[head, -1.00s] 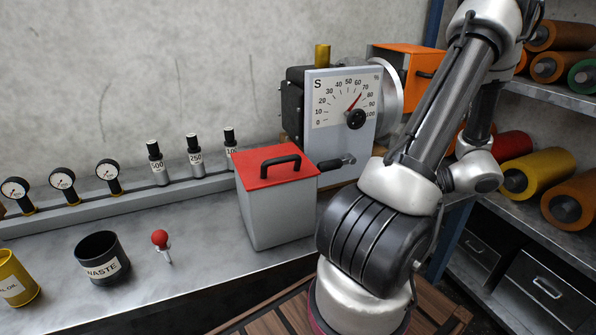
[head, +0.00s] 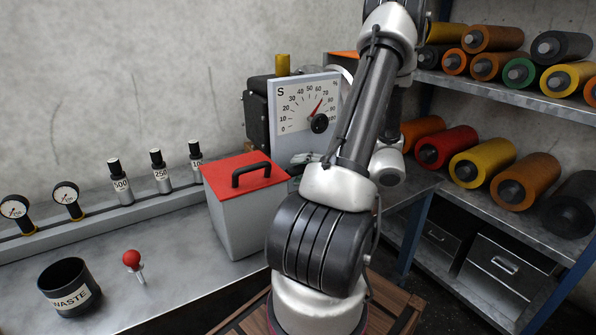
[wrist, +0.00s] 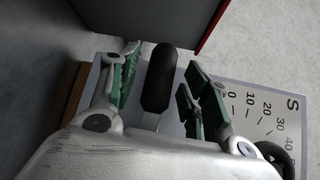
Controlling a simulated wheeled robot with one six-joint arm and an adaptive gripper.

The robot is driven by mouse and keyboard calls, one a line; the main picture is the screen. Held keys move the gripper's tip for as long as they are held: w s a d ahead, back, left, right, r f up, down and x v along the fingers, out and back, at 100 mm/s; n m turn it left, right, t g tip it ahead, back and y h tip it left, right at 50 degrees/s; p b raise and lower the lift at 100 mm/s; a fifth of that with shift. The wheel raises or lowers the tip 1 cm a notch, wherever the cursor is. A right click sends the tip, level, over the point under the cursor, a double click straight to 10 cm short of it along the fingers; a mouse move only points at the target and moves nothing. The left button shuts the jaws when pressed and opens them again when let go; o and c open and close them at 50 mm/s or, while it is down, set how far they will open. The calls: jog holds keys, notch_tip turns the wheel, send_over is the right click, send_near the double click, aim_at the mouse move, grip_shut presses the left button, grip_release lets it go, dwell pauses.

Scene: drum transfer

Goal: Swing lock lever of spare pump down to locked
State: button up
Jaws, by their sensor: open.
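The spare pump carries a grey dial plate (head: 306,104) marked S, with a dark body (head: 257,122) behind it. Its lock lever is mostly hidden in the head view by my gripper and arm. In the wrist view a black lever grip (wrist: 158,82) lies between the two green-padded fingers of my gripper (wrist: 160,74). The fingers are open on either side of it, and I see no clear contact.
The grey box with a red lid (head: 245,172) stands close in front of the pump; its edge (wrist: 150,15) also shows in the wrist view. A red-knobbed stick (head: 132,259) and a black WASTE cup (head: 68,290) stand left. Shelves with coloured rolls (head: 480,160) stand right.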

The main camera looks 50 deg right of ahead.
jog(key=shift+w+a+f, duration=0.1)
jog(key=shift+w+a, duration=0.25)
jog(key=shift+w, duration=0.15)
jog(key=shift+c, duration=0.2)
grip_shut()
